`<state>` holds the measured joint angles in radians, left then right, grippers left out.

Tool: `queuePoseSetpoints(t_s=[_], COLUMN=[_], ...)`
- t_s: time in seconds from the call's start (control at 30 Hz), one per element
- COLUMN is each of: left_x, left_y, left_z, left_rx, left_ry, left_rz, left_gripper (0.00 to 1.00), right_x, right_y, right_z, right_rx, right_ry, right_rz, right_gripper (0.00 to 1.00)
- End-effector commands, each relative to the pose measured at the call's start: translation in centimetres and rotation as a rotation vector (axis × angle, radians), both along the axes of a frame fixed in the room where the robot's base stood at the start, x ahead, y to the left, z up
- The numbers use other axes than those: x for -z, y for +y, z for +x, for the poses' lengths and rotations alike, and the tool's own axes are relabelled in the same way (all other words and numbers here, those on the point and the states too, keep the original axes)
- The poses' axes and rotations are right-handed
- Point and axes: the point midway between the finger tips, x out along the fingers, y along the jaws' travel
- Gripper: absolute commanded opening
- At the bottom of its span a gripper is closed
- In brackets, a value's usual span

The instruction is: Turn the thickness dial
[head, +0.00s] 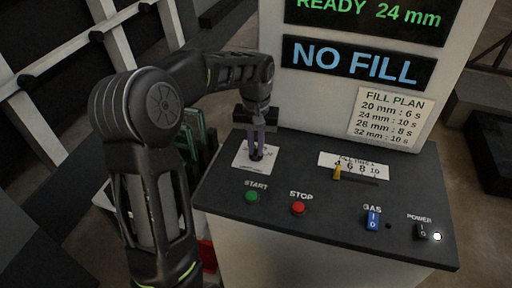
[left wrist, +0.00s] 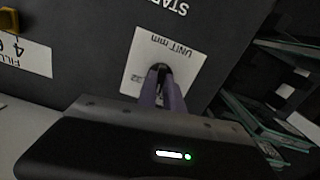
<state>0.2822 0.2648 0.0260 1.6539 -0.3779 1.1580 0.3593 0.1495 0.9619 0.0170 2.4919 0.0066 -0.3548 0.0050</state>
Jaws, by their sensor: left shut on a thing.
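The thickness dial (left wrist: 160,70) is a small dark knob on a white label plate (head: 244,160) at the left of the dark control panel. The fingers also show in the left wrist view (left wrist: 161,92), one on each side of the knob. The fingers hide most of the dial and part of its scale. The upper display (head: 368,14) reads "READY 24 mm". My right gripper is not in view.
A green START button (head: 252,196) and a red STOP button (head: 298,208) sit in front of the dial. A yellow fill slider (head: 337,173), a blue GAS switch (head: 373,220) and a POWER switch (head: 428,231) lie to the right. Green-edged panels (head: 190,135) stand left of the console.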

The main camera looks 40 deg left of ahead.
Motion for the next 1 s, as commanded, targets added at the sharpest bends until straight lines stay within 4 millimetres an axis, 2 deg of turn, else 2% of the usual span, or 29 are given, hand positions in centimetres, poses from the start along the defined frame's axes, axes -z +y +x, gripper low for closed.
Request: queuePoseSetpoints(t_s=[0.2,0.47,1.0], left_x=[0.01,-0.04,-0.06], left_y=[-0.01,-0.01,0.03], left_z=[0.06,0.05,0.04], left_rx=[-0.167,-0.302,-0.342], left_ry=[-0.002,-0.002,-0.002], left_rz=[0.000,0.000,0.000], left_gripper=[0.00,0.00,0.00], right_x=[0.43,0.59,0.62], right_y=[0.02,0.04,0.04], right_z=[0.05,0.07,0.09], right_rx=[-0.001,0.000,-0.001], right_ry=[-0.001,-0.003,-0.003], right_rz=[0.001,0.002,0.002], right_gripper=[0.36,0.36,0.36])
